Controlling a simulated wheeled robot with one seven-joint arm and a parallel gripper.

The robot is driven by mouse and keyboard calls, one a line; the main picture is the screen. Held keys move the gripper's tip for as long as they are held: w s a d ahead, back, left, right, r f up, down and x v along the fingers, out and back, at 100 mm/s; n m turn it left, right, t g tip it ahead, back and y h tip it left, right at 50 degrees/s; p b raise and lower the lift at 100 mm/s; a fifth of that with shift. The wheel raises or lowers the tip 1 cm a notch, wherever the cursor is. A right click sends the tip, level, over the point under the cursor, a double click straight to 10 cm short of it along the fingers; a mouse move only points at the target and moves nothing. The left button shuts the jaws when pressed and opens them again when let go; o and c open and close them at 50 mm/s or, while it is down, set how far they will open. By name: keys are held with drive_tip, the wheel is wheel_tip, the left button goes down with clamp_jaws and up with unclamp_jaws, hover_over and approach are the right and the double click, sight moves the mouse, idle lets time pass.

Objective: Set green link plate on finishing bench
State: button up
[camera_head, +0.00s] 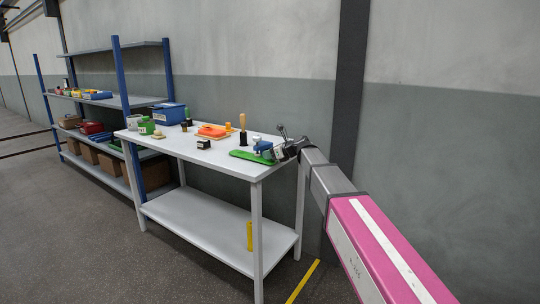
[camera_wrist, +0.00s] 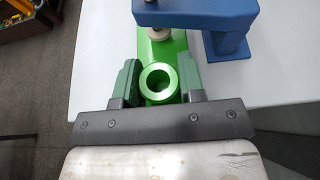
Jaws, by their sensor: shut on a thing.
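The green link plate (camera_head: 250,157) is a long flat piece over the right end of the white bench (camera_head: 176,147). In the wrist view its near end, with a round raised ring and hole, shows between my fingers, and the plate (camera_wrist: 172,50) runs away from me. My gripper (camera_head: 284,153) is at the right end of the bench. In the wrist view my gripper (camera_wrist: 158,82) is shut on the plate's ring end, one green-padded finger on each side. Whether the plate touches the bench top cannot be told. Its far part is partly hidden by a blue tool.
A blue clamp-like tool (camera_wrist: 228,30) stands close beside the plate, partly over it. A small dark box (camera_head: 203,144), an orange tray (camera_head: 213,131), a wooden-handled tool (camera_head: 242,130) and a blue bin (camera_head: 169,113) stand further left. Blue-post shelves (camera_head: 119,100) stand behind left.

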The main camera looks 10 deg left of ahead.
drive_tip(key=shift+f, duration=0.4)
idle(0.5)
drive_tip(key=o, duration=1.1)
drive_tip(key=shift+o, duration=0.2)
drive_tip(key=shift+d, duration=0.1)
